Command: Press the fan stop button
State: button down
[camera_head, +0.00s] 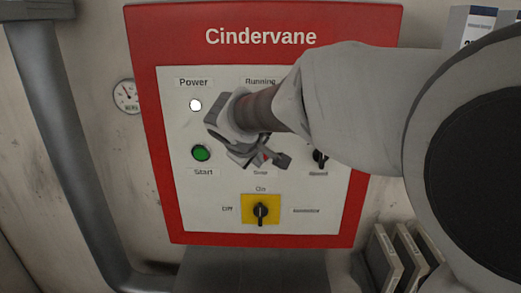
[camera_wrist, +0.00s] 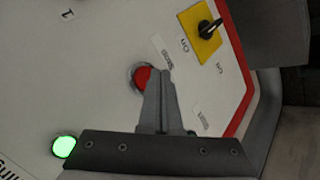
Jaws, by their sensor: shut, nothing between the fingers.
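The red stop button (camera_wrist: 143,77) sits on the white panel face beside its "Stop" label in the wrist view. My gripper (camera_wrist: 158,74) is shut and empty. Its closed fingertips overlap the right edge of the button in that view; I cannot tell whether they touch it. In the head view, only a small red bit of the stop button (camera_head: 265,156) shows among the parts of my gripper (camera_head: 273,161). A bright green lamp (camera_wrist: 64,147) is lit at the lower left of the wrist view, by a label ending in "ning".
The red-framed Cindervane panel (camera_head: 158,150) also carries a lit white power lamp (camera_head: 195,105), a green start button (camera_head: 201,153), a black knob (camera_head: 320,161) and a yellow-backed switch (camera_head: 260,210). A gauge (camera_head: 126,96) and a pipe (camera_head: 70,140) are at left.

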jog(key=shift+w, duration=0.4)
jog(key=shift+w, duration=0.45)
dwell(0.6)
jog(key=shift+s, duration=0.1)
jog(key=shift+s+b, duration=0.55)
jog(key=shift+s, duration=0.25)
jog(key=s+b, duration=0.2)
jog(key=s, duration=0.3)
jog(key=shift+a, duration=0.1)
dwell(0.6)
